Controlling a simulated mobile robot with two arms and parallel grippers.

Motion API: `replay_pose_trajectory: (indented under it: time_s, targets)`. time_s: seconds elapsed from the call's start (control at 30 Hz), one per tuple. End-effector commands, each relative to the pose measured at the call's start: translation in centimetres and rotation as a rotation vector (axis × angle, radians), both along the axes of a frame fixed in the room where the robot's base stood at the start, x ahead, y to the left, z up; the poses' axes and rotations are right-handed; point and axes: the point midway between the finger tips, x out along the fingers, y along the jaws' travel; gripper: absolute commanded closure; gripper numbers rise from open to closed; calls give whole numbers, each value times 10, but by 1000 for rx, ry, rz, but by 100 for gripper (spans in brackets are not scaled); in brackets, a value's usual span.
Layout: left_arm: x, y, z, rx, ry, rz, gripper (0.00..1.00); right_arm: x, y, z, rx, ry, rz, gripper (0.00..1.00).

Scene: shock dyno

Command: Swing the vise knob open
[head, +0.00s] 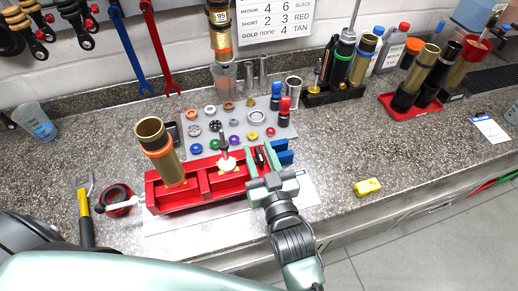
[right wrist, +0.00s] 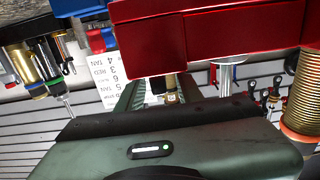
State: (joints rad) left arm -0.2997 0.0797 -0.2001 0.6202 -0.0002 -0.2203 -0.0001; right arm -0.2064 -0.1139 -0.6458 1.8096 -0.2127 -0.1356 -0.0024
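The red vise (head: 190,195) lies on the counter, with blue blocks (head: 284,152) at its right end. A pale handle bar (head: 125,206) with a dark knob-like end (head: 100,209) sticks out of its left end. A gold shock body (head: 154,150) with an orange ring stands in the vise. A dark shaft with a white piece (head: 227,162) stands mid-vise. My right gripper (head: 272,181) is at the vise's right end, far from the handle. My left gripper is not in view.
A grey mat (head: 235,120) with several coloured rings lies behind the vise. A yellow-handled tool (head: 84,215) and a red-and-black round item (head: 118,192) lie by the handle.

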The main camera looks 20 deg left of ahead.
Motion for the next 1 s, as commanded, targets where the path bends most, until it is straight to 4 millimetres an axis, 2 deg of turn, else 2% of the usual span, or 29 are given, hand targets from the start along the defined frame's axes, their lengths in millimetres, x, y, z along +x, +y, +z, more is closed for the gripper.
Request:
replay_pose_trajectory:
  time_s: [0.23, 0.27, 0.37, 0.4, 0.77, 1.0]
  targets:
    - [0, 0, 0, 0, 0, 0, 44, 1, 1, -1, -1, 1, 0, 64]
    - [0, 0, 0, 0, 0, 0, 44, 1, 1, -1, -1, 1, 0, 69]
    - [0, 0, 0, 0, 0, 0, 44, 1, 0, -1, -1, 1, 0, 97]
    - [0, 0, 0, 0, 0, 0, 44, 1, 0, -1, -1, 1, 0, 100]
    - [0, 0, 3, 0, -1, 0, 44, 2, 0, 0, -5, -3, 34, 100]
    - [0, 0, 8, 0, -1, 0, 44, 3, -1, 0, -13, -7, 165, 100]
